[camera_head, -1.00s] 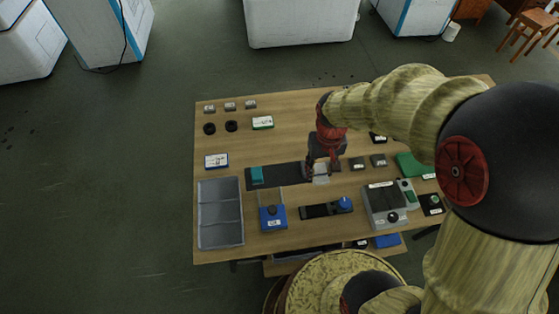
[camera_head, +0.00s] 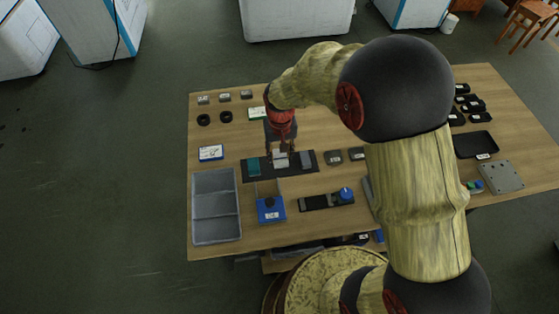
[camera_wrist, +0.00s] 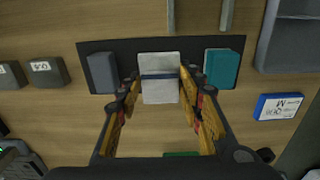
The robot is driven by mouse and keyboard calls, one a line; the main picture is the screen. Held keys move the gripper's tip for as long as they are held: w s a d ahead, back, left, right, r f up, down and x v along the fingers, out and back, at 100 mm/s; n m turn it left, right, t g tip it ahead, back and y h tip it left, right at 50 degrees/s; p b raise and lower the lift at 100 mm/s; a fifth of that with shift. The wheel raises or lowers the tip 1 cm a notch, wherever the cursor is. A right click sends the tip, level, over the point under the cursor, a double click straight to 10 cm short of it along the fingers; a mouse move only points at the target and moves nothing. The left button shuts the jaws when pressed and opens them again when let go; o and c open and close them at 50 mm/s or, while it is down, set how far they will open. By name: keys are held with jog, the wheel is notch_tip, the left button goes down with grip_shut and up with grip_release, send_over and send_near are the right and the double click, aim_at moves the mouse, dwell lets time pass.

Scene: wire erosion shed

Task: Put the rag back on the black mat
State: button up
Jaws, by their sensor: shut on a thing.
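The rag (camera_wrist: 160,91) is a pale grey, folded-looking block with a dark band across it; it also shows in the head view (camera_head: 280,162). My gripper (camera_wrist: 160,77) is shut on the rag, with one finger on each side. In the head view my gripper (camera_head: 280,151) points down over the middle of the black mat (camera_head: 267,173). The mat also shows in the wrist view (camera_wrist: 129,47). The rag is between a teal block (camera_wrist: 220,68) and a dark grey block (camera_wrist: 101,72) on the mat. I cannot tell whether the rag touches the mat.
A grey sectioned tray (camera_head: 216,206) lies left of the mat. A blue device (camera_head: 270,209) and a dark strip with a blue knob (camera_head: 345,195) lie in front. Small grey blocks (camera_head: 333,156) sit to the right. A blue-and-white box (camera_head: 211,153) lies at the left.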

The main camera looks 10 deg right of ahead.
aim_at(280, 156)
jog(key=shift+w+a+f+b, duration=0.15)
jog(key=shift+f+b, duration=0.3)
jog(key=shift+f, duration=1.25)
jog(key=shift+f, duration=0.15)
jog(key=o, duration=1.2)
jog(key=shift+c, duration=0.2)
jog(key=shift+o, duration=0.3)
